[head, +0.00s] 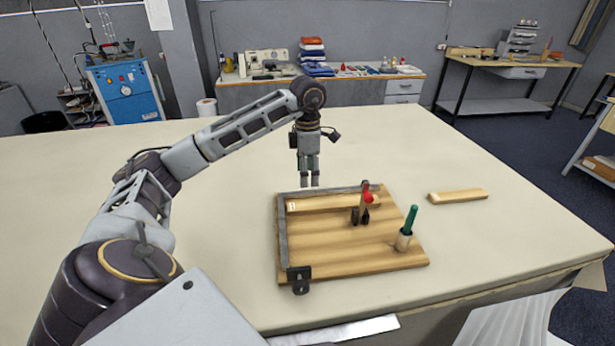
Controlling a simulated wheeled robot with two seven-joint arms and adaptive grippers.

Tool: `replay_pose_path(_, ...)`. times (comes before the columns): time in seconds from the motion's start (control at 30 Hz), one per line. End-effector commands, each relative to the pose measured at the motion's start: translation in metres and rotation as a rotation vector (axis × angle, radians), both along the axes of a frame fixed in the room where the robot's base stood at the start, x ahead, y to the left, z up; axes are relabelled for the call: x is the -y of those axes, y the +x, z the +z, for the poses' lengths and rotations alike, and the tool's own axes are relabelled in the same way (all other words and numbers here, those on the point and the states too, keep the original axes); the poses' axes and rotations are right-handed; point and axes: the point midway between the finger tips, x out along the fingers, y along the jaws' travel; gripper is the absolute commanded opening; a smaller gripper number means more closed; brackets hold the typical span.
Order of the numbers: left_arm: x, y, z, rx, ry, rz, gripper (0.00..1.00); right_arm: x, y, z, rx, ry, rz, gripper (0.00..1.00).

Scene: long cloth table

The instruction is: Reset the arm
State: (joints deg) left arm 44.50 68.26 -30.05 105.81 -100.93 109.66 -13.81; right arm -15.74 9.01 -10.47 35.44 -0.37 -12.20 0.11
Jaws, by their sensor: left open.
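My left gripper (309,180) hangs from the left arm, fingers pointing down, open and empty. It is over the cloth table (220,215), just behind the back left part of a wooden board (340,240). The board has a dark metal strip along its left and back edges. A wooden strip (320,203) lies along its back edge. A red-topped clamp (367,200) stands near its right back. A green-handled tool (410,220) stands in a small holder at its right. My right gripper does not show.
A loose wooden bar (458,195) lies on the table right of the board. A black bracket (299,279) sits at the board's front left corner. The table is clear left and behind. The table's front edge is close to the board.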

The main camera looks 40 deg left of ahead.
Motion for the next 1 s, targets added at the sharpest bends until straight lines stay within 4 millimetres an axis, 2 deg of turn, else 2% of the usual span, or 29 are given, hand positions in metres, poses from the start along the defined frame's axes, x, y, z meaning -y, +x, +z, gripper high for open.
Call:
replay_pose_path(0.4, 0.000, 0.000, 0.001, 0.000, 0.000, 0.000, 0.61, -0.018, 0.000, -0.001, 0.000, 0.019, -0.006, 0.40)
replay_pose_path(0.77, 0.000, 0.000, 0.001, 0.000, 0.000, 0.000, 0.61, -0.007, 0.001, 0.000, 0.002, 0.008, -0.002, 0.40)
replay_pose_path(1.0, 0.000, 0.000, 0.009, 0.000, 0.000, 0.000, 0.61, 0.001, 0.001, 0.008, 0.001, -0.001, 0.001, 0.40)
